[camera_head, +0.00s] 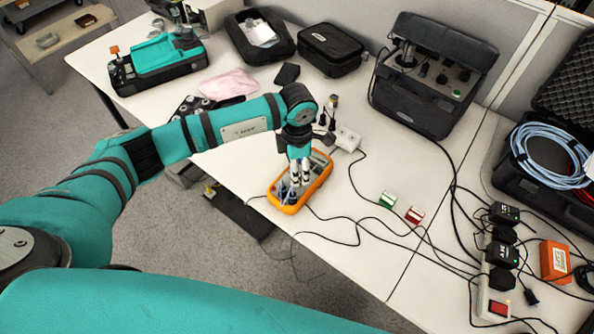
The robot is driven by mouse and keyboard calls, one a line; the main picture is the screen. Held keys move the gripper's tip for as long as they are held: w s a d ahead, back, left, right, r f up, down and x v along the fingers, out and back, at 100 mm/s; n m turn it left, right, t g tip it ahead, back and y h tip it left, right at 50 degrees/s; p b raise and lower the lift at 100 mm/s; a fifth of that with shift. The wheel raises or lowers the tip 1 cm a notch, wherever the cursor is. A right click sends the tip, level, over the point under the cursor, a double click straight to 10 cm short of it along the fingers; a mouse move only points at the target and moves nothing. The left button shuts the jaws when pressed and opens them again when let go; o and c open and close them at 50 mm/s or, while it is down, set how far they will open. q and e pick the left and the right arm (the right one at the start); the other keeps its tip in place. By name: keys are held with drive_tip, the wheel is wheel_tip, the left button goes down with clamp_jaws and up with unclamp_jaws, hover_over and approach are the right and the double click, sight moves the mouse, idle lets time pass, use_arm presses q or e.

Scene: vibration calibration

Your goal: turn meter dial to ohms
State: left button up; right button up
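The meter (320,183), in an orange case, lies on the white table near its front edge. My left gripper (299,181) points down over the meter, with its fingertips at or just above the meter's face. The fingers look slightly apart, but the gap between them is small and unclear. The dial is hidden behind the fingers, so its setting cannot be seen. My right gripper is not in view; a teal arm part of mine fills the bottom of the picture.
Thin black cables (352,220) run from the meter across the table. A green clip (388,200) and a red clip (414,215) lie to its right. A white box (347,138) stands behind it. A black calibrator case (430,75) and black adapters (502,250) stand further right.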

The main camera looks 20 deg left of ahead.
use_arm(q)
wheel_tip(320, 180, up, 9)
drive_tip(key=shift+r, duration=0.2)
idle(0.5)
